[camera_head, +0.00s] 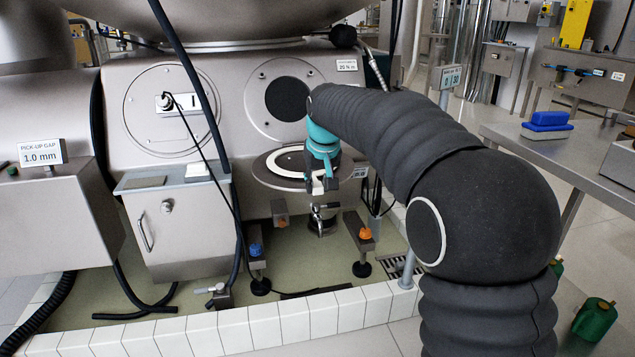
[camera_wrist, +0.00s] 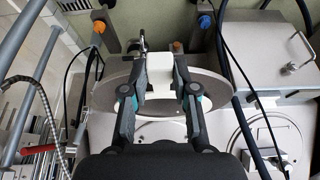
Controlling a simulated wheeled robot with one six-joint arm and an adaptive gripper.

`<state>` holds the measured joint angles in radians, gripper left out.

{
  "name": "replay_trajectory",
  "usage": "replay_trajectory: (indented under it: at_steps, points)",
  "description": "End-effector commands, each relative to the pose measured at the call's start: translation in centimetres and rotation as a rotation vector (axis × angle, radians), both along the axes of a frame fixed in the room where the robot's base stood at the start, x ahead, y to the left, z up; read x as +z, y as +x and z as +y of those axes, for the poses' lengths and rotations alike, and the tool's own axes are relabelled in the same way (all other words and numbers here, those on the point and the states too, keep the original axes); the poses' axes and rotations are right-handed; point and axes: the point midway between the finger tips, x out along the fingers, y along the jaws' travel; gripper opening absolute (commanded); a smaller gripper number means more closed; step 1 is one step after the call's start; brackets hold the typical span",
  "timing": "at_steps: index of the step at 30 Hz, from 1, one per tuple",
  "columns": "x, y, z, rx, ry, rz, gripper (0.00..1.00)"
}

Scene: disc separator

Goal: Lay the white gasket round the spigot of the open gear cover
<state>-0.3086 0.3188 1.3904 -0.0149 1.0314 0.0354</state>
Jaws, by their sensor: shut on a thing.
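The white gasket (camera_head: 273,163) is a flat ring over the open gear cover (camera_head: 262,178), a round grey plate lying level in front of the machine. My gripper (camera_head: 322,186) points down at the gasket's right side and is shut on its band. In the wrist view, the gasket (camera_wrist: 162,75) shows white between the two fingers of my gripper (camera_wrist: 161,62), with the grey cover (camera_wrist: 215,90) around and below it. The spigot is hidden or cannot be made out. I cannot tell whether the gasket touches the cover or hangs just above it.
The round dark opening (camera_head: 288,98) of the machine is behind the cover. A grey box with a handle (camera_head: 175,225) stands to the left. Feet with blue (camera_head: 256,250) and orange (camera_head: 365,234) knobs stand below. A steel table (camera_head: 560,150) is at the right.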

Motion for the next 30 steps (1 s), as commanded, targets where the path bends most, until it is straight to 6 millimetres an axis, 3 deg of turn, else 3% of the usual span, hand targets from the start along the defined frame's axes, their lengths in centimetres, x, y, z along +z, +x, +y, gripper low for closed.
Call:
replay_trajectory:
  at_steps: [23, 24, 27, 30]
  points:
    - [-0.69, -0.01, -0.01, 0.000, 0.000, 0.001, 0.00]
    - [-0.67, -0.02, -0.02, 0.000, 0.000, 0.000, 0.33]
    - [-0.66, -0.01, -0.02, 0.000, 0.000, 0.000, 0.57]
    - [-0.65, 0.00, -0.02, 0.000, 0.000, 0.000, 0.57]
